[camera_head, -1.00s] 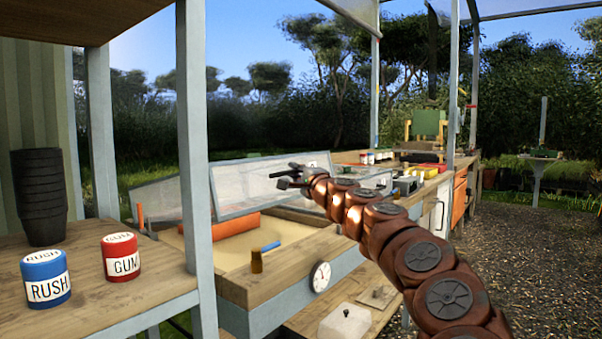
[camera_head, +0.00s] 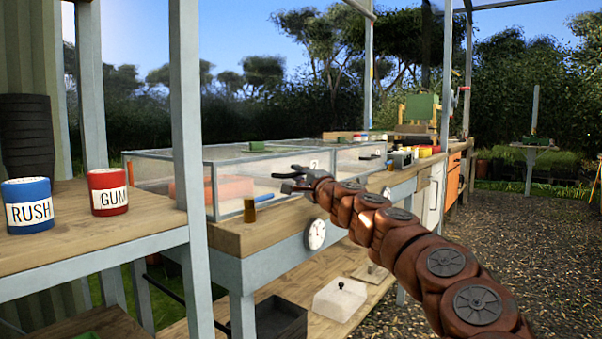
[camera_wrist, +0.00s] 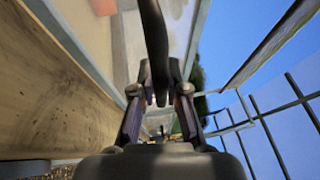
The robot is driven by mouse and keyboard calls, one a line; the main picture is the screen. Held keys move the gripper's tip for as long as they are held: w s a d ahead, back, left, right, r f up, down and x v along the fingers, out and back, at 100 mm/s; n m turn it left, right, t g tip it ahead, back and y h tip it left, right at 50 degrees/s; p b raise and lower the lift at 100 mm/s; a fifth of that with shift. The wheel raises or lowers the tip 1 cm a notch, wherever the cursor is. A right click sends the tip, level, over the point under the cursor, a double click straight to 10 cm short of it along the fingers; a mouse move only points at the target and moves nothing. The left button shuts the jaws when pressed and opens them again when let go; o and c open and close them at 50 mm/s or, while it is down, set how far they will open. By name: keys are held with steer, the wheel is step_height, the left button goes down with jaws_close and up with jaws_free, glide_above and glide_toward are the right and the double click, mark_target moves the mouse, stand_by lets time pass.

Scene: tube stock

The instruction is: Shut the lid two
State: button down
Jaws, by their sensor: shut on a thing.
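Lid two (camera_head: 290,153) is a clear panel with a pale frame and a small "2" label on its front side. In the head view it lies about level on top of the glazed box. I cannot tell whether a thin gap is left along its front edge. My gripper (camera_head: 284,180) is at the front of the box, just left of the label. In the wrist view my gripper (camera_wrist: 160,95) is shut on a dark bar, which looks like the lid's handle (camera_wrist: 153,30). My fingers hide part of the handle in the head view.
A round dial (camera_head: 316,234) is on the bench front. Free gravel (camera_head: 540,250) lies to the right.

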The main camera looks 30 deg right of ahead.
steer(key=shift+f, duration=0.8)
steer(key=c, duration=1.2)
jaws_free()
steer(key=shift+r, duration=0.15)
steer(key=shift+s+d, duration=0.1)
steer(key=shift+s+d, duration=0.1)
steer(key=shift+s, duration=0.8)
steer(key=shift+s+d+f, duration=0.1)
steer(key=shift+s+f, duration=0.25)
steer(key=shift+s, duration=1.3)
steer(key=shift+s+d+f, duration=0.1)
steer(key=shift+s+f, duration=0.2)
steer(key=shift+s, duration=1.3)
steer(key=shift+s+d+f, duration=0.1)
steer(key=shift+s+f, duration=0.25)
steer(key=shift+s, duration=1.3)
